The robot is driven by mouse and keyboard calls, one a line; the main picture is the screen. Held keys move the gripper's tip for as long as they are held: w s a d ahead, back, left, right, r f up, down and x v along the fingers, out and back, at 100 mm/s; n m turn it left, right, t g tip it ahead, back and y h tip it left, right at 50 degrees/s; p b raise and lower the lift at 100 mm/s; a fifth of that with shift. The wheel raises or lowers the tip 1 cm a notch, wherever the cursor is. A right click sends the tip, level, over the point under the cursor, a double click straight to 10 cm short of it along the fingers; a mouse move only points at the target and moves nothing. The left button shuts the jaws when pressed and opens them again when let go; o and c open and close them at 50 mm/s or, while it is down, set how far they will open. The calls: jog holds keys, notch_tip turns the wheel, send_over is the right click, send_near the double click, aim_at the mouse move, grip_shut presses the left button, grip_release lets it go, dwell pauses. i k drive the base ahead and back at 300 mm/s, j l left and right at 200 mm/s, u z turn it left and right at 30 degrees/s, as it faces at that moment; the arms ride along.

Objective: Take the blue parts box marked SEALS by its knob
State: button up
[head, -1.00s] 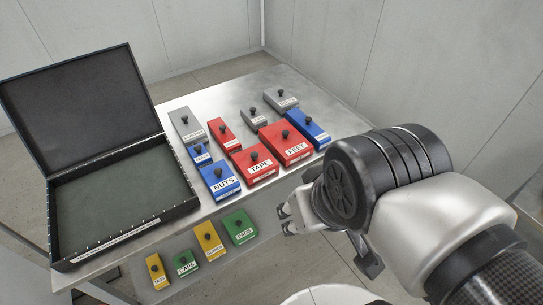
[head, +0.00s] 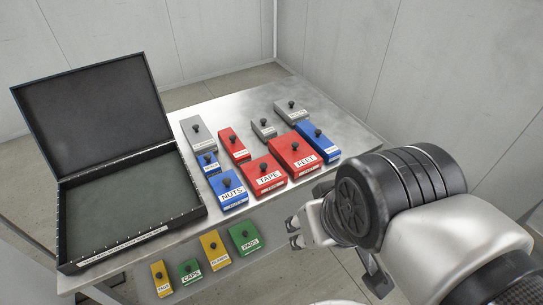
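Three blue boxes with black knobs stand on the metal table. The large one at the front is marked NUTS (head: 228,195). A small blue box (head: 207,163) sits just behind it, and a longer blue box (head: 318,142) is at the right end of the group, beside the red FEET box. The labels on these two are too small to read, so I cannot tell which is SEALS. My gripper (head: 294,232) is in front of the table's near edge, to the right of the green PADS box, apart from all boxes. Its fingers look spread and empty.
An open black case (head: 130,235) with an empty tray fills the table's left side. Red TAPE (head: 265,173) and FEET (head: 298,152) boxes and grey boxes crowd the blue ones. Yellow and green boxes (head: 243,238) sit lower in front. The table's back right is bare.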

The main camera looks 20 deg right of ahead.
aim_at(210, 167)
jog(key=i+j, duration=0.15)
jog(key=j, duration=0.3)
jog(key=i+j, duration=0.1)
jog(key=j, duration=0.4)
jog(key=i+j+z, duration=0.1)
jog(key=j, duration=0.35)
jog(key=i+j, duration=0.2)
jog(key=j, duration=0.25)
jog(key=i+j, duration=0.1)
jog(key=j, duration=0.4)
